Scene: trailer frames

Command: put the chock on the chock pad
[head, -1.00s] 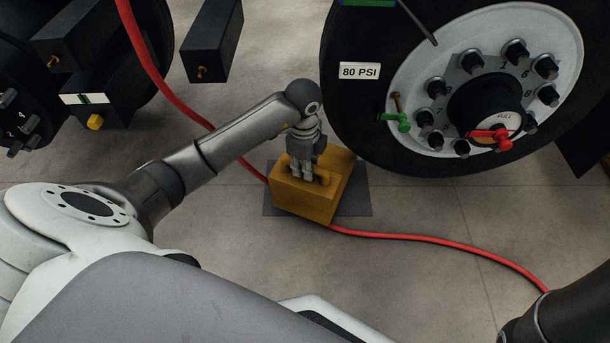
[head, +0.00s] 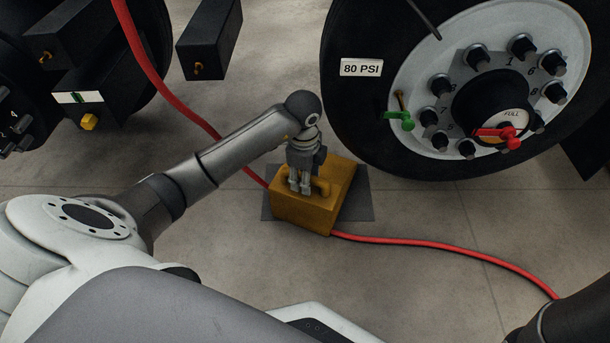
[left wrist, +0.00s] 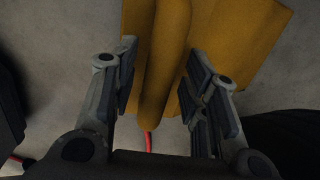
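The chock (head: 300,212) is a yellow block with a bar handle on top. In the head view it stands over a dark grey square, the chock pad (head: 355,208), covering most of it. Its near end reaches past the pad's front edge; I cannot tell whether its underside touches the pad. My left gripper (head: 301,188) is at the handle. In the left wrist view the open fingers (left wrist: 160,88) straddle the chock's handle (left wrist: 165,50), with gaps showing beside it. My right gripper is out of view.
A large wheel (head: 350,115) with an "80 PSI" label stands just behind the chock. A red hose (head: 440,240) runs across the floor past the chock. Black box-shaped parts (head: 210,40) are at the upper left.

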